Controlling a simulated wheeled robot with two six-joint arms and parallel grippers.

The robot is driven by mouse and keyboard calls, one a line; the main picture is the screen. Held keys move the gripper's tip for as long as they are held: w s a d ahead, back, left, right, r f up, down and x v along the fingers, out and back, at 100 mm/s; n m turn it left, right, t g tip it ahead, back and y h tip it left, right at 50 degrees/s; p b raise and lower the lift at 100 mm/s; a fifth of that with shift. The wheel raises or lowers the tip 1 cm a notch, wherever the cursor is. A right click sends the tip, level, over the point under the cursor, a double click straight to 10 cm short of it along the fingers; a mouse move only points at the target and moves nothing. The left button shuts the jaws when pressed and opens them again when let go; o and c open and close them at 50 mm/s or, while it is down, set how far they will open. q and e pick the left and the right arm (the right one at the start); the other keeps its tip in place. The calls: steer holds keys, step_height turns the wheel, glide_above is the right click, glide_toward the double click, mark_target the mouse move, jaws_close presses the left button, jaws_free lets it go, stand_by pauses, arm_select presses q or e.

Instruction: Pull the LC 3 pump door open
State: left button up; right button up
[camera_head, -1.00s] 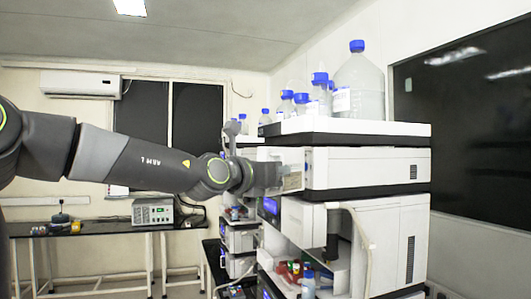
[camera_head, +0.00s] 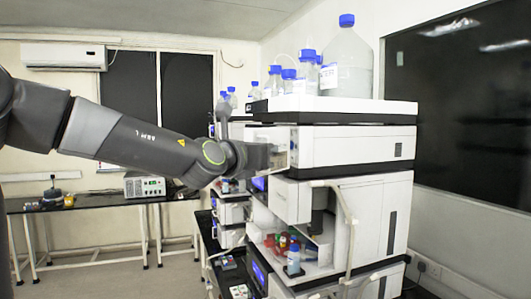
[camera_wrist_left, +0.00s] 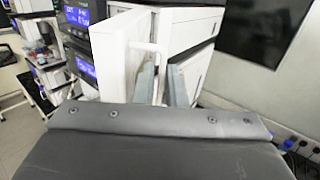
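The LC pump door (camera_wrist_left: 118,55) is a white panel in the left wrist view, standing out at an angle from its dark-fronted module. Its white bar handle (camera_wrist_left: 163,62) passes between the fingers of my left gripper (camera_wrist_left: 162,84), which sit close on either side of it. In the head view my left gripper (camera_head: 272,157) is at the front of the upper white module (camera_head: 352,146), beside a pale panel (camera_head: 270,135). The hand hides part of the grip there. I cannot read the LC number. My right gripper is not in view.
Bottles with blue caps (camera_head: 347,65) stand on top of the stack. A lower module (camera_head: 375,215) has an open front with small coloured bottles (camera_head: 290,255). More stacks stand behind. A black bench (camera_head: 95,200) is at the back left, with clear floor before it.

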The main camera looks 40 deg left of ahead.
arm_select(q)
steer(key=o, duration=0.3)
steer(key=shift+w+f, duration=0.15)
steer(key=shift+f, duration=0.05)
steer(key=shift+d, duration=0.1)
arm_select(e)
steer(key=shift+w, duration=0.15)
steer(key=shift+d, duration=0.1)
